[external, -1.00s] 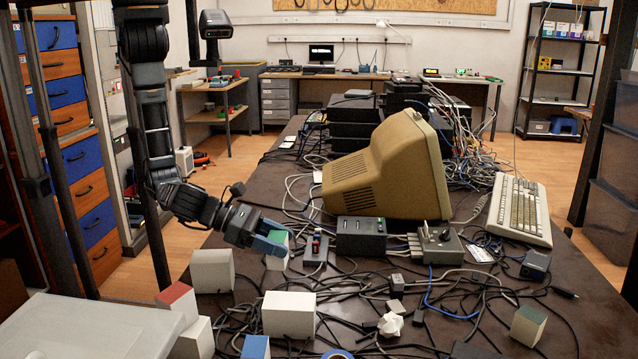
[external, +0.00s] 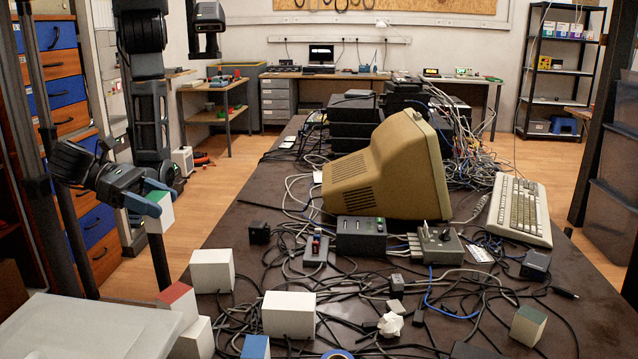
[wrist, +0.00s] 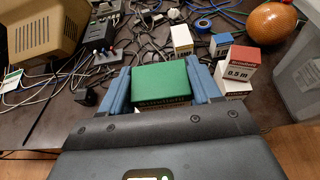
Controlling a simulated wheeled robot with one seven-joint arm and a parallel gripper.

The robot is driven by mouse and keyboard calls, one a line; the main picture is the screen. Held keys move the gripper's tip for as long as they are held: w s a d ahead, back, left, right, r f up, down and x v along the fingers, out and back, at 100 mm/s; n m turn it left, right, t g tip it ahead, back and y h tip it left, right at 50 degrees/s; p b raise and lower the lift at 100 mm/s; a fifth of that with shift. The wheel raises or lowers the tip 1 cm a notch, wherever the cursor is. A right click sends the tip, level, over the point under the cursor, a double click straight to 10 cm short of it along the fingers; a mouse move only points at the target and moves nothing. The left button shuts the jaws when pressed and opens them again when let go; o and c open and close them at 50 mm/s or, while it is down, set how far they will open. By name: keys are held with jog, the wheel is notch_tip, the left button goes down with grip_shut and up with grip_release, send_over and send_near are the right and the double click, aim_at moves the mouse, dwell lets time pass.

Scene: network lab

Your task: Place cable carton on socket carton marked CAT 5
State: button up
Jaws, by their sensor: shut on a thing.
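My gripper (external: 150,198) is shut on a white carton with a green top (external: 160,213), holding it in the air past the table's left edge. A red-topped carton (wrist: 240,66) marked "0.5 m" appears on top of another white carton (wrist: 233,88); this red-topped carton (external: 177,302) is also at the lower left of the external view. I cannot read CAT 5 on any carton.
White cartons (external: 212,270) (external: 288,314), a blue-topped carton (external: 256,347) and another green-topped carton (external: 528,327) stand among loose cables. A beige monitor (external: 385,170) and keyboard (external: 520,208) are behind. A grey bin (wrist: 298,85) is at the wrist view's right.

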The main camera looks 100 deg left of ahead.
jog(key=shift+v, duration=1)
send_over(211, 256)
notch_tip(211, 256, down, 7)
jog(key=shift+f+b, duration=0.35)
jog(key=shift+f, duration=1.55)
jog(key=o, duration=1.1)
jog(key=shift+f, duration=0.1)
jog(key=shift+o, duration=0.2)
